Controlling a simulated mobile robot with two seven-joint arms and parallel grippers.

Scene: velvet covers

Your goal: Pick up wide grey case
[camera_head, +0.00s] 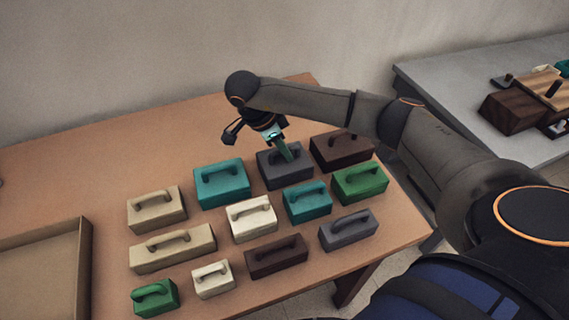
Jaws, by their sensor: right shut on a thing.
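A dark grey case (288,178) with a handle on top sits in the back row of cases on the brown table. My right gripper (284,155) reaches down from above and is shut on this case at its handle. The fingers hide part of the handle. The case appears level, and I cannot tell whether it touches the table. A second grey case (348,234), lower and long with a handle, stands at the front right of the group. My left gripper is not in view.
Close around the held case are a teal case (222,188), a dark brown case (342,155), a smaller teal case (307,207) and a green case (360,187). Several more cases stand left and in front. A tray (84,270) is at the left. The table's back left is clear.

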